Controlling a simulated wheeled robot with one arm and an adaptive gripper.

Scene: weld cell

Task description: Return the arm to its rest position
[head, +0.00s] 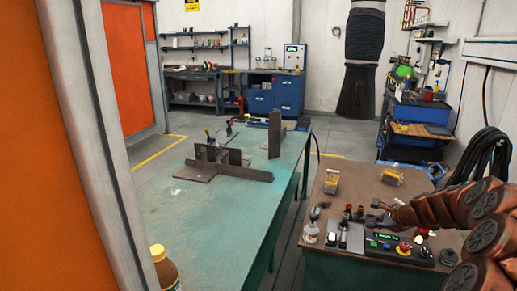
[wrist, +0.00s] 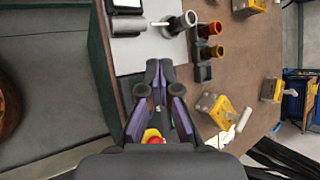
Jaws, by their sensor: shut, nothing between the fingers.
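My copper-coloured arm (head: 470,205) reaches in from the right edge in the head view, over the brown table. My gripper (head: 376,206) is at its far end, above the table and behind the control box. In the wrist view my gripper (wrist: 160,68) points away from the camera, its dark and purple fingers together at the tips. It is shut and holds nothing. A grey mat (wrist: 130,58) with small parts lies beneath the fingers. A red and yellow button (wrist: 152,136) shows between the finger bases.
A green welding table (head: 225,215) with steel plates (head: 230,170) stands to the left. Black cables (head: 485,155) hang at the right.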

